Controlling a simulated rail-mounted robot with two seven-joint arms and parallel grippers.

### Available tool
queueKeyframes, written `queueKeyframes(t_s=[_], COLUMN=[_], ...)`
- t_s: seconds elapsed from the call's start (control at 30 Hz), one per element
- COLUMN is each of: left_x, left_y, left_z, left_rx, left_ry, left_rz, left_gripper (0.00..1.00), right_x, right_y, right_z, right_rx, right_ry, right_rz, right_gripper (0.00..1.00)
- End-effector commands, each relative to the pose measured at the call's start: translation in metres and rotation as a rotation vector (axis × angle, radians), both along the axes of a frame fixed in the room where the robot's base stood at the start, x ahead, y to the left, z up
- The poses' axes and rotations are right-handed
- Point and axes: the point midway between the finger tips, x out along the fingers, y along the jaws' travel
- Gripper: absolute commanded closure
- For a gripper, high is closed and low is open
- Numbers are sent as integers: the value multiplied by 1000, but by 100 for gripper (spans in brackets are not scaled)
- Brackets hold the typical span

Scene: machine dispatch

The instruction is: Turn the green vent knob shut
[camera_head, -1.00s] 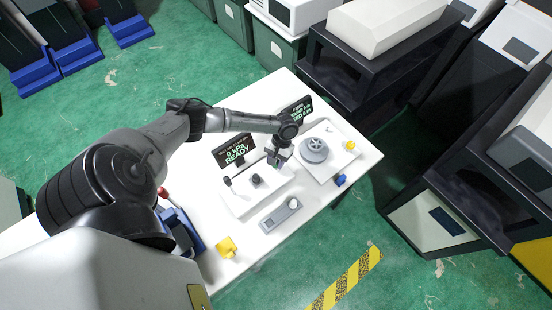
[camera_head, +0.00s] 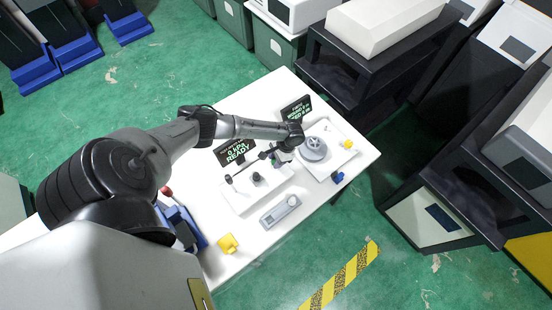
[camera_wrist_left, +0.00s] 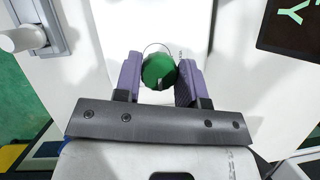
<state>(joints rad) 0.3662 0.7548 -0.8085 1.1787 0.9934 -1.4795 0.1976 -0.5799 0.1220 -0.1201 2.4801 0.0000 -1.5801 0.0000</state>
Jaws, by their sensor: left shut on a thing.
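The green vent knob (camera_wrist_left: 158,71) is round and sits between the two purple fingers of my left gripper (camera_wrist_left: 159,77) in the left wrist view. The gripper is shut on it, with one finger on each side. In the head view my left gripper (camera_head: 272,155) is at the far right end of the white panel (camera_head: 238,207), where a little green (camera_head: 275,163) shows beside it. The rest of the knob is hidden there. My right gripper is not in view.
A READY display (camera_head: 236,152) stands behind the panel, which also carries a black knob (camera_head: 257,178). A grey handwheel (camera_head: 313,148) is to the right. A grey unit (camera_head: 281,212) lies in front. A yellow piece (camera_head: 228,246) and a blue piece (camera_head: 337,177) are near the table edge.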

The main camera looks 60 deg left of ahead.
Motion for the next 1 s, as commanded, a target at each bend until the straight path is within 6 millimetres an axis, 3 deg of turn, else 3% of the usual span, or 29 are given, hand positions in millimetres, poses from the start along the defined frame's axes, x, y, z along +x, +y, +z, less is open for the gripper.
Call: queueKeyframes(t_s=[0.5,0.53,0.6,0.77,1.0], left_x=[0,0,0,0,0], left_y=[0,0,0,0,0], left_z=[-1,-1,-1,0,0], left_rx=[1,1,0,1,0], left_ry=[-1,-1,-1,-1,-1], left_rz=[-16,-16,-15,-14,-14], left_gripper=[86,60,53,38,37], right_x=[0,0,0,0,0], right_y=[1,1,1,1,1], right_z=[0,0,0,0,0], right_rx=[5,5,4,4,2], right_ry=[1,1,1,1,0], right_rz=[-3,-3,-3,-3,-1], right_gripper=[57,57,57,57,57])
